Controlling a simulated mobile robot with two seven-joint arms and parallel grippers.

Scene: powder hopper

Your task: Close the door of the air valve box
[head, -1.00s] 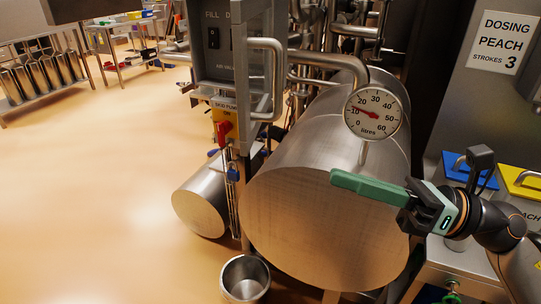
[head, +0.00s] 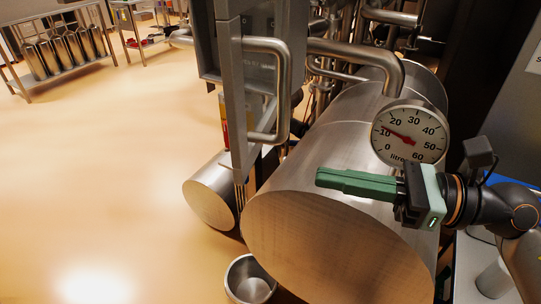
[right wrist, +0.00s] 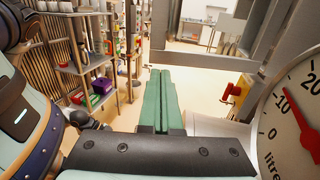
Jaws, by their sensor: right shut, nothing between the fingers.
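The air valve box (head: 207,45) is a grey cabinet at the upper middle of the head view. Its door (head: 233,100) appears to stand open, a narrow grey panel seen almost edge-on, with a thick steel bar handle (head: 283,95) on its right side. My right gripper (head: 320,178) has long green fingers pressed together, empty, pointing left in front of the large steel drum. It is below and right of the handle, apart from it in the picture. Its shut fingers also show in the right wrist view (right wrist: 160,75). My left gripper is not in view.
The large steel drum (head: 340,240) and a round litre gauge (head: 410,132) stand close to my right gripper. A steel pipe (head: 350,52) runs behind the handle. A small cylinder (head: 210,190) and a steel pot (head: 249,280) are lower left.

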